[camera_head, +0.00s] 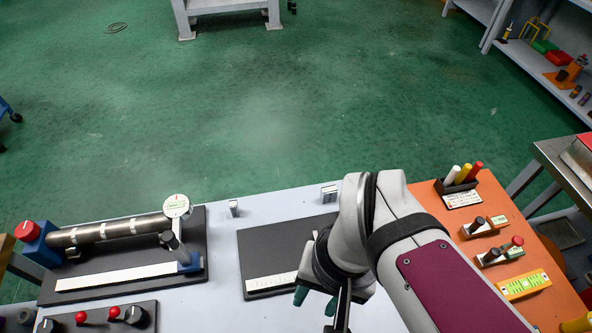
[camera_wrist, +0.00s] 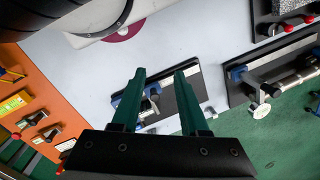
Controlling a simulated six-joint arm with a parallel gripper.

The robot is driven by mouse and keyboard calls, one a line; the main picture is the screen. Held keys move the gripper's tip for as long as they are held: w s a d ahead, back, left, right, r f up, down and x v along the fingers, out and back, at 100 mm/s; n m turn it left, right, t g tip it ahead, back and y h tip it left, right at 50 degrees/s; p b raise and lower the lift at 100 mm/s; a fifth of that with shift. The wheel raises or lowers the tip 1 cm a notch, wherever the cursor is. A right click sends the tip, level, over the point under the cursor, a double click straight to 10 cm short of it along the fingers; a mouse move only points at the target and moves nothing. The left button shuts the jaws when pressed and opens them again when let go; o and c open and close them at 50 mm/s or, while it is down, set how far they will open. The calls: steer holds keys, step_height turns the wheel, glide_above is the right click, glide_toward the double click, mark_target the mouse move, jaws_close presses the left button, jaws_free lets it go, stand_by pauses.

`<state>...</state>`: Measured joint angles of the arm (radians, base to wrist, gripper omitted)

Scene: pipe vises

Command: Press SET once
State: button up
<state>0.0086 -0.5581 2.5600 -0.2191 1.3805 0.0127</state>
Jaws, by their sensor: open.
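No button that I can read as SET shows in either view; the labels are too small. A dark control panel (camera_head: 150,325) with red-tipped and black knobs lies at the front left; its corner shows at the top right of the wrist view (camera_wrist: 262,25). Small switch blocks (camera_head: 484,226) with black and red knobs sit on the orange surface at right. My gripper (camera_head: 316,302) hangs over the table's middle, partly hidden by my arm. In the wrist view its green fingers (camera_wrist: 160,75) are apart and empty, with the middle vise (camera_wrist: 150,97) seen beyond them.
A vise (camera_head: 188,257) holding a grey pipe (camera_head: 110,230) with a round gauge stands at left. The middle dark plate (camera_head: 270,245) is partly covered by my arm. A pen holder (camera_head: 462,198) and a yellow block (camera_head: 525,284) are on the orange area. The table between the plates is clear.

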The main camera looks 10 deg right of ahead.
jaws_close()
stand_by(1.2)
